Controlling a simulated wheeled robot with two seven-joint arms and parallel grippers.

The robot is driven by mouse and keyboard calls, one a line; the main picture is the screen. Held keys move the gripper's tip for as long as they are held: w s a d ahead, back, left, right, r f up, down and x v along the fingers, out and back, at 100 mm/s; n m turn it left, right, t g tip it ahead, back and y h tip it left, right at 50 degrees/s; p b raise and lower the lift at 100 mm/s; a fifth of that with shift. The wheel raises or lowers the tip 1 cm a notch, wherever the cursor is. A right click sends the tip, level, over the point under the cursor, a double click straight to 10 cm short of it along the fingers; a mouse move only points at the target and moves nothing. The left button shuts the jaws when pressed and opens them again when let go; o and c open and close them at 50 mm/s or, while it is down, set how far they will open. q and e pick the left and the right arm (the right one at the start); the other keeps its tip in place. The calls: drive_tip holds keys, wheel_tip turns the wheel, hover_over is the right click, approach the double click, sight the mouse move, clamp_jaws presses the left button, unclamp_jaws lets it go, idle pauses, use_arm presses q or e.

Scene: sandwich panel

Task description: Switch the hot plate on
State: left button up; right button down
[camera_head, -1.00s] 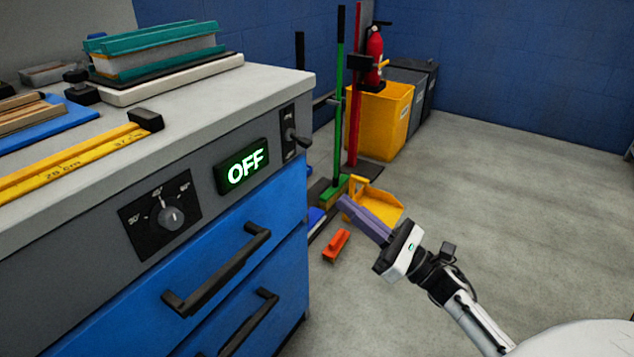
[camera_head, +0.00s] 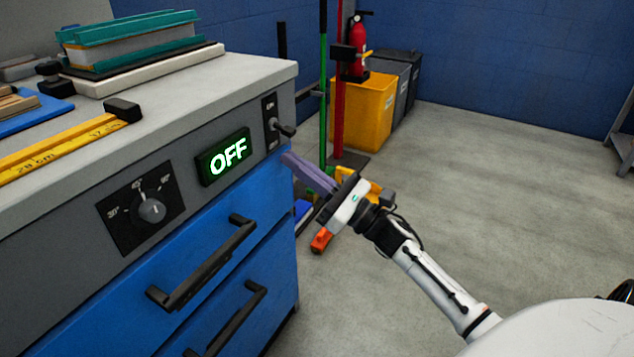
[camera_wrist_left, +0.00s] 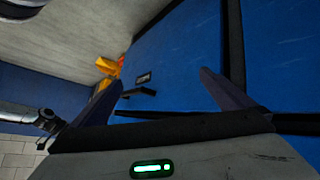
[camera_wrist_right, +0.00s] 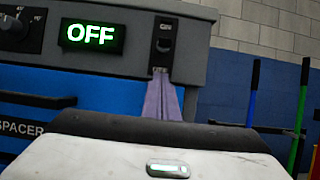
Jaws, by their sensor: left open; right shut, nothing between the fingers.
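The hot plate's front panel carries a lit display reading OFF (camera_head: 224,157); the display also shows in the right wrist view (camera_wrist_right: 91,36). Right of it is a toggle switch (camera_head: 283,129) on a black plate, which also shows in the right wrist view (camera_wrist_right: 163,45). A round dial (camera_head: 151,209) is left of the display. My right gripper (camera_head: 290,158) is shut and empty, its fingertips just below the switch; contact cannot be told. In the right wrist view its fingers point at the plate's lower part. My left gripper (camera_wrist_left: 160,85) is open and empty, facing blue panels; the head view does not show it.
Blue drawers with black handles (camera_head: 205,265) are below the panel. A yellow ruler (camera_head: 60,150) and stacked teal-edged trays (camera_head: 130,42) lie on top. Behind are a yellow bin (camera_head: 362,110), a fire extinguisher (camera_head: 359,45) and brooms.

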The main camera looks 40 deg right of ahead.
sight(294, 133)
use_arm(q)
drive_tip(key=shift+r, duration=0.1)
use_arm(e)
drive_tip(key=r, duration=0.1)
drive_tip(key=s+r, duration=0.1)
drive_tip(key=r, duration=0.1)
drive_tip(key=shift+d+r, duration=0.2)
drive_tip(key=r+p, duration=0.1)
drive_tip(key=p, duration=0.1)
drive_tip(key=g+p, duration=0.1)
drive_tip(key=p, duration=0.2)
drive_tip(key=shift+s+d+r+g, duration=0.1)
drive_tip(key=shift+s+r+g, duration=0.1)
drive_tip(key=shift+r+g, duration=0.15)
drive_tip(key=g+p, duration=0.1)
drive_tip(key=p, duration=0.2)
drive_tip(key=r+p, duration=0.1)
drive_tip(key=p, duration=0.2)
drive_tip(key=shift+s+d+r+g+h, duration=0.1)
drive_tip(key=shift+s+r+g+h, duration=0.1)
drive_tip(key=shift+g+h, duration=0.2)
use_arm(q)
drive_tip(key=s+a+r+n+t+y, duration=0.1)
drive_tip(key=s+a+r+y, duration=0.1)
drive_tip(key=a, duration=0.3)
drive_tip(key=shift+a+r+t+b, duration=0.15)
drive_tip(key=shift+r+t+b, duration=0.15)
use_arm(e)
drive_tip(key=shift+f, duration=0.55)
